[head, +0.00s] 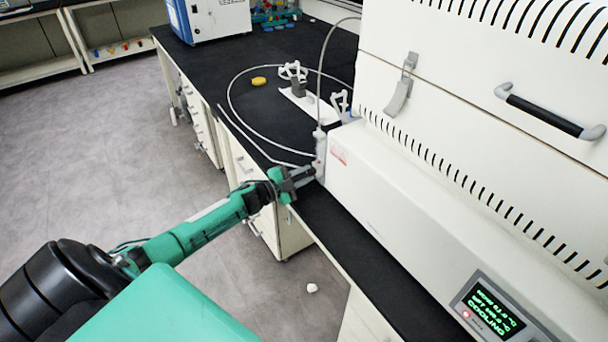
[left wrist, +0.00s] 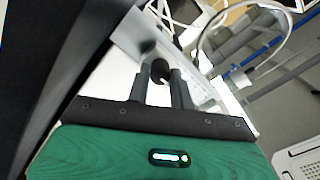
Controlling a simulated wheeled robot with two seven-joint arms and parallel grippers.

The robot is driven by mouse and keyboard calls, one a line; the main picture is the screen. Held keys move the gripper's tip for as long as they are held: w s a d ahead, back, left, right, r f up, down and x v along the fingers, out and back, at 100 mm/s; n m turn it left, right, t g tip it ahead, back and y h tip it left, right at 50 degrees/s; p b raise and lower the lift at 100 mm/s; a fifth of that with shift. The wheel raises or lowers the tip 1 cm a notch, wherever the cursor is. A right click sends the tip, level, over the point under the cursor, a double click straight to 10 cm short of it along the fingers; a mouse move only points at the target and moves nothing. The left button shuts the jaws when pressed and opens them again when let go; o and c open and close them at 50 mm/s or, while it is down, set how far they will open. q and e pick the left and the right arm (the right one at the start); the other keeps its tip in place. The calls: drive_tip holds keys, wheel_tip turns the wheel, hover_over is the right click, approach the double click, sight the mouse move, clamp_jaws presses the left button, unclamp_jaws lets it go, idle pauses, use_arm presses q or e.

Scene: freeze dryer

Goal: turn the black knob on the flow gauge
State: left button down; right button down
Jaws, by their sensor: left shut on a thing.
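The flow gauge (head: 320,150) is a slim upright grey-white piece at the left end of the large white machine, with a thin tube rising from its top. In the left wrist view, its black knob (left wrist: 160,69) sits between the two dark fingers of my left gripper (left wrist: 160,76). My left gripper (head: 308,176) reaches the lower part of the gauge from the left and is shut on the knob. The knob is too small and covered to make out in the head view. My right gripper is not in view.
The white freeze dryer (head: 430,215) fills the right side, with a lit display (head: 489,309) at its lower front. The black bench top (head: 285,125) holds a looped tube, a yellow object (head: 259,81) and a white stand (head: 308,104). The floor at left is open.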

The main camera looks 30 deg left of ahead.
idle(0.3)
use_arm(q)
drive_tip(key=c, duration=1.2)
unclamp_jaws()
drive_tip(key=shift+c, duration=0.2)
drive_tip(key=shift+s+a, duration=0.1)
drive_tip(key=shift+s, duration=0.05)
drive_tip(key=shift+s+a+f, duration=0.1)
drive_tip(key=shift+s, duration=0.15)
drive_tip(key=b+v, duration=0.2)
drive_tip(key=v, duration=1.1)
